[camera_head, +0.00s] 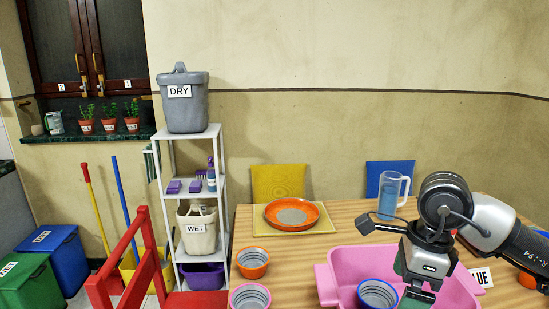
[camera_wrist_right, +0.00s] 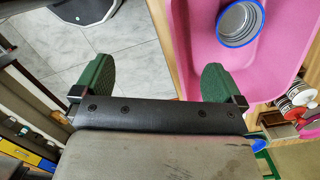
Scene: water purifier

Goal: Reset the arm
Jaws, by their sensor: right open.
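My right arm (camera_head: 492,222) reaches in from the right over the wooden table. Its gripper (camera_head: 418,292) points down above the pink tub (camera_head: 325,284) in the head view, partly hiding the tub. In the right wrist view the green fingers of the right gripper (camera_wrist_right: 156,80) are wide apart with nothing between them. Tiled floor and the table edge show past them. A blue-rimmed cup (camera_wrist_right: 240,22) sits in the pink tub (camera_wrist_right: 188,50), apart from the fingers. My left gripper is not in view.
On the table (camera_head: 300,262) are an orange plate (camera_head: 293,215), an orange cup (camera_head: 252,262), a pink cup (camera_head: 250,297) and a clear blue mug (camera_head: 391,195). A white shelf (camera_head: 186,134) with bins stands left of the table. A red chair frame (camera_head: 135,262) stands in front.

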